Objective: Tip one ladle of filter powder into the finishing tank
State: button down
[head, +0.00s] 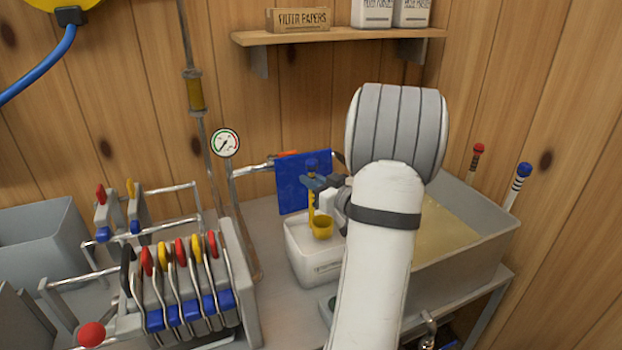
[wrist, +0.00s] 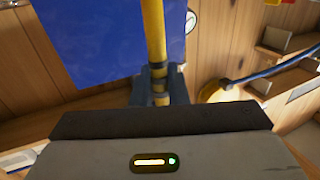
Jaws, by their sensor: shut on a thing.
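My gripper (head: 322,184) is shut on the yellow handle of a ladle, above the white powder tub. In the head view the ladle's yellow cup (head: 322,228) hangs upright at the tub's opening; I cannot tell whether it holds powder. The wrist view shows the yellow handle (wrist: 154,38) between the dark fingers (wrist: 160,84); the cup is out of that view. The white tub (head: 318,266) stands on the bench with pale powder inside. The finishing tank (head: 470,250), a grey open basin with yellowish liquid, is on the right, partly hidden by my arm.
A gauge (head: 225,142) on a pipe and a bank of colored levers (head: 185,285) are to the left. A shelf (head: 340,36) with boxes hangs above. Two rods (head: 517,185) rise behind the tank.

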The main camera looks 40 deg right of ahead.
aim_at(312, 212)
notch_tip(312, 212, down, 6)
jog(key=b, duration=0.4)
jog(key=shift+f+b, duration=0.25)
jog(key=shift+b, duration=0.1)
jog(key=shift+s+f+b, duration=0.1)
jog(key=shift+f+b, duration=0.2)
jog(key=f, duration=0.1)
jog(key=b, duration=0.1)
jog(key=f+b, duration=0.1)
jog(key=shift+s+a+f, duration=0.3)
jog(key=shift+s, duration=0.05)
jog(key=shift+w+d+f+b, duration=0.15)
jog(key=shift+w+d+f, duration=0.1)
jog(key=shift+f, duration=0.15)
jog(key=shift+w+d+f+b, duration=0.15)
jog(key=shift+w+f, duration=0.1)
jog(key=shift+f, duration=0.1)
jog(key=shift+s+a+r, duration=0.15)
jog(key=shift+r, duration=0.35)
